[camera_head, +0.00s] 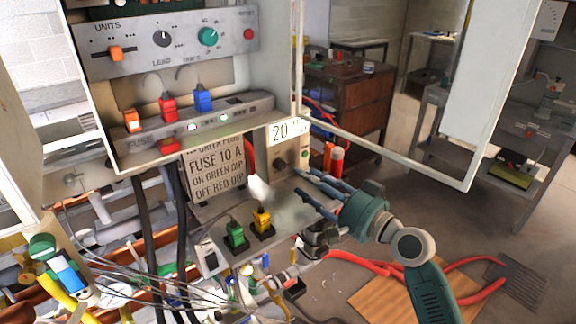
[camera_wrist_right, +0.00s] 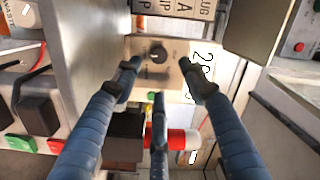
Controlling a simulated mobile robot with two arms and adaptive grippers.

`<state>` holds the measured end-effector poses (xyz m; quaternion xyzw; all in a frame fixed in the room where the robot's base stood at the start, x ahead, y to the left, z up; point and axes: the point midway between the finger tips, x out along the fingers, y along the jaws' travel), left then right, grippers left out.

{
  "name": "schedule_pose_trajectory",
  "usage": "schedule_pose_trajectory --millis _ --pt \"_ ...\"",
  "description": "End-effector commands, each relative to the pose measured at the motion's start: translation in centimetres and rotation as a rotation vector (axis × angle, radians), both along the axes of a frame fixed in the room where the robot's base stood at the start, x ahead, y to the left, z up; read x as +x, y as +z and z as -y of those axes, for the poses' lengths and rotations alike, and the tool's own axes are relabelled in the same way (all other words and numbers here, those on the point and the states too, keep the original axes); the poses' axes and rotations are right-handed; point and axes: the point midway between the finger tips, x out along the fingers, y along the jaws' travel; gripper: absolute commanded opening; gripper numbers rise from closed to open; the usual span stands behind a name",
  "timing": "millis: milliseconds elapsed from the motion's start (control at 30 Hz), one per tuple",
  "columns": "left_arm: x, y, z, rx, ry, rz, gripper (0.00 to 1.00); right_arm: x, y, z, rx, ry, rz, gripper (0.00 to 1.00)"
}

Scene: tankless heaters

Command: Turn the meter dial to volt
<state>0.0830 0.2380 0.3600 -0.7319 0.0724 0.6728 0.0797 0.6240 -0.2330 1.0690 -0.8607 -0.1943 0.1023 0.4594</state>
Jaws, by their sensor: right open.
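The meter (camera_head: 292,158) is a small beige panel under the open cabinet, with a "20 °C" display along its top. Its dial (camera_head: 280,164) is a dark round knob, also seen in the right wrist view (camera_wrist_right: 158,54). The marks around it are too small to read. My right gripper (camera_head: 306,182) has its blue fingers spread just in front and to the right of the meter. In the right wrist view the open fingers (camera_wrist_right: 160,78) point at the panel, with the dial between the two upper fingertips. Nothing is between the fingers.
A fuse sign (camera_head: 214,168) hangs left of the meter. Green (camera_head: 235,235) and yellow (camera_head: 262,222) plugs stand on the shelf below. The open cabinet door frame (camera_head: 385,160) extends above my right gripper. Loose wires lie lower left.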

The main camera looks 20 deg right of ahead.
Motion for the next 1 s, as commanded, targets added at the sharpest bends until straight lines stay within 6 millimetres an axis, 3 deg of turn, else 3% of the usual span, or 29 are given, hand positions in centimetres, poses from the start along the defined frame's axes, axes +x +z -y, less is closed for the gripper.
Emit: schedule_pose_trajectory --millis 100,333,767,1000 --pt "-0.3 0.9 0.6 -0.007 0.002 -0.005 0.4 2.3 0.4 -1.1 0.004 -0.001 0.001 0.42" --pt "0.4 1.7 0.8 -0.009 0.002 0.004 0.4 5.4 0.2 -2.5 0.001 -0.001 0.0 0.42" --pt "1.0 1.9 0.4 -0.005 0.0 0.013 0.4 6.5 0.0 -3.1 0.0 -0.001 -0.001 0.42" --pt "1.0 1.8 0.3 -0.004 0.0 0.012 0.4 6.5 0.0 -3.1 0.0 -0.001 -0.001 0.0"
